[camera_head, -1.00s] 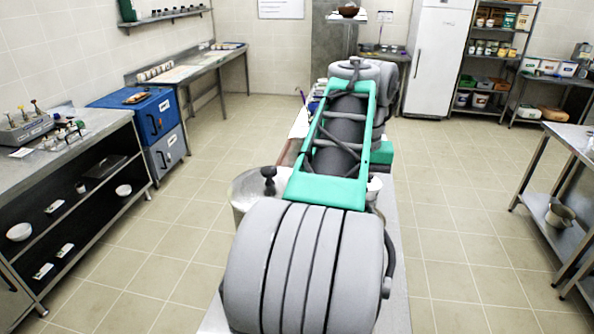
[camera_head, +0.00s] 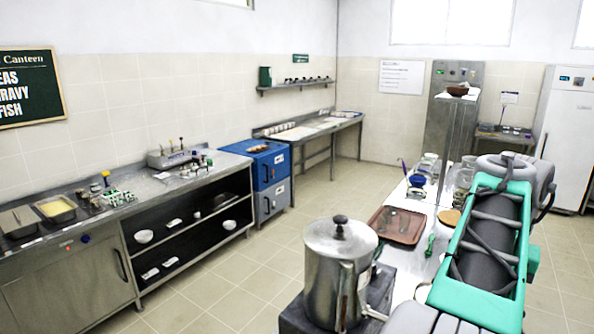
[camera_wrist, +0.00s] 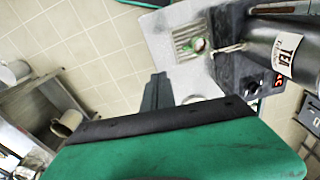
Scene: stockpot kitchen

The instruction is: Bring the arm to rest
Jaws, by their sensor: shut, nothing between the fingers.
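My arm, with its green and grey links, reaches away from me over the steel counter on the right of the head view. My gripper is not visible in the head view. In the wrist view my gripper (camera_wrist: 157,93) shows as dark fingers beyond the green housing. The fingers are shut with nothing between them. They appear to be in the air beside the counter, with the tiled floor visible below.
A steel urn (camera_head: 341,262) with a black-knobbed lid stands left of my arm; its TEA label (camera_wrist: 287,55) shows in the wrist view. A brown tray (camera_head: 397,226) lies behind it. A steel jug (camera_wrist: 66,122) is on a shelf. Floor (camera_head: 225,285) at left is clear.

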